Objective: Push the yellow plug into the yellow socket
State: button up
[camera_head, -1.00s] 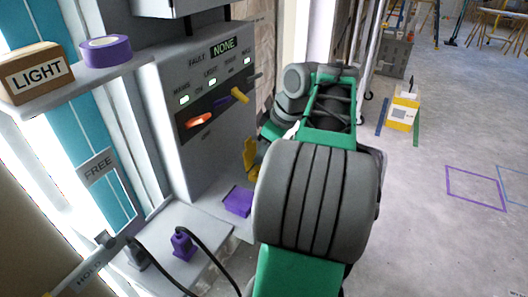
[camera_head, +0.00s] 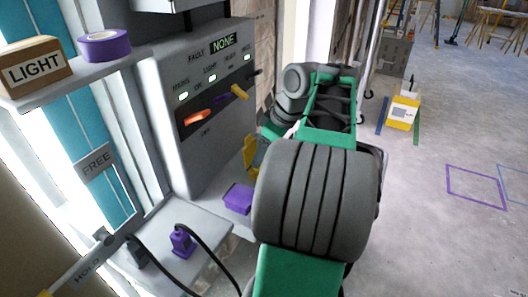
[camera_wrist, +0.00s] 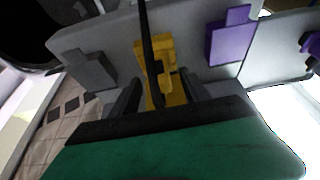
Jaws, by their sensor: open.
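In the wrist view, yellow parts (camera_wrist: 153,62) show between the fingers of my gripper (camera_wrist: 158,92), with a black cable running up over them. The yellow socket and yellow plug overlap there; I cannot tell where one ends or how deep the plug sits. My gripper is open, one dark finger on each side of the yellow, with no clear contact visible. In the head view a yellow piece (camera_head: 249,153) shows at the panel's lower edge, partly behind my arm. My gripper is hidden there.
A purple socket (camera_wrist: 230,40) is right of the yellow and a grey socket (camera_wrist: 92,70) left. A purple plug (camera_head: 181,241) stands on a grey shelf. The grey panel (camera_head: 205,120) has lights and levers. A wooden LIGHT block (camera_head: 36,73) and purple tape (camera_head: 104,45) sit upper left. Open floor lies right.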

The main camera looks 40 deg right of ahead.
jog(key=p+v, duration=0.3)
jog(key=v, duration=0.5)
jog(key=shift+p, duration=0.3)
jog(key=shift+f, duration=0.1)
